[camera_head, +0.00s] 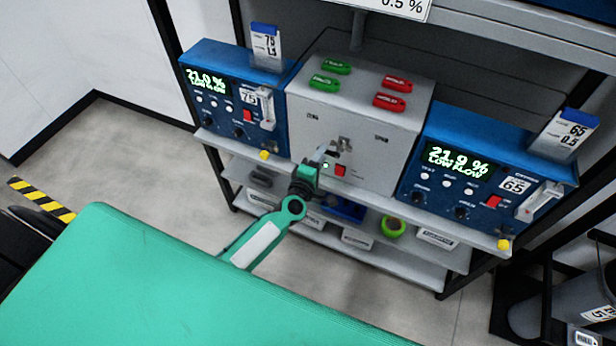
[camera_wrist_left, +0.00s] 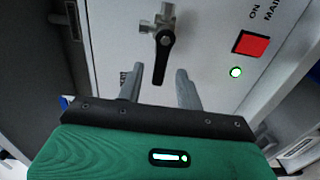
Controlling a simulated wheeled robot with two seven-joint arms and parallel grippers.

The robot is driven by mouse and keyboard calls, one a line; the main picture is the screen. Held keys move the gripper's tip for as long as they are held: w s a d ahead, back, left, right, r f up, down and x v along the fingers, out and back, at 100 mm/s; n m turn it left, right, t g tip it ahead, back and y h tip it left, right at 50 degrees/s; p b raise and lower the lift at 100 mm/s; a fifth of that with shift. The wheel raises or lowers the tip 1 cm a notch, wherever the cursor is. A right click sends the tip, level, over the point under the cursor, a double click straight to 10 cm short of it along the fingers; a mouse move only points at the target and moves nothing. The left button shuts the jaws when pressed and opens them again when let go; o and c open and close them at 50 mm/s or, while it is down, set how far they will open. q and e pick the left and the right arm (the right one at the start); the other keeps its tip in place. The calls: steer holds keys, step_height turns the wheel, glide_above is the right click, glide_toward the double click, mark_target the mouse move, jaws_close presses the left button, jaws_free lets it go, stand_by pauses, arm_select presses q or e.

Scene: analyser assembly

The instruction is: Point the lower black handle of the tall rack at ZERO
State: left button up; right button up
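A black lever handle (camera_wrist_left: 164,58) hangs from a metal valve (camera_wrist_left: 163,20) on the front of a grey-white box (camera_head: 355,110) in the rack. In the left wrist view the handle points down the picture, towards my gripper. My left gripper (camera_wrist_left: 158,80) is open, with its fingers on either side of the handle's free end. I see no clear contact. In the head view my left gripper (camera_head: 327,154) is in front of the box and partly covers the valve (camera_head: 345,145). Small labels beside the valve are too small to read. My right gripper is not in view.
A red switch (camera_wrist_left: 250,43) marked ON MAIN and a lit green lamp (camera_wrist_left: 236,72) sit right of the valve. Blue analysers stand left (camera_head: 215,110) and right (camera_head: 462,165) of the box. Shelves below hold boxes and green tape (camera_head: 393,227).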

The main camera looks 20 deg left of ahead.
arm_select(q)
steer(key=s+b, duration=0.2)
steer(key=s, duration=1)
steer(key=shift+s+a, duration=0.2)
steer(key=shift+s, duration=0.05)
steer(key=s+f+m+g, duration=0.3)
steer(key=s+f, duration=0.1)
steer(key=f, duration=0.7)
steer(key=s+f+m+g+h+b, duration=0.15)
steer(key=s+f+m, duration=0.25)
steer(key=f, duration=0.6)
steer(key=s+f+m+g, duration=0.3)
steer(key=s+f, duration=0.1)
steer(key=f, duration=0.7)
steer(key=s+a+f+m+g, duration=0.1)
steer(key=s+f+m+g, duration=0.2)
steer(key=s+f, duration=0.3)
steer(key=s+a+f+m+g+y, duration=0.1)
steer(key=s+f, duration=0.6)
steer(key=s, duration=0.7)
steer(key=s+a+f+m+g+y, duration=0.1)
steer(key=s+f+m+g, duration=0.4)
steer(key=s, duration=0.5)
steer(key=shift+s+a+f+m+b, duration=0.3)
steer(key=shift+s+a+f+m, duration=0.15)
steer(key=shift+a+f, duration=0.5)
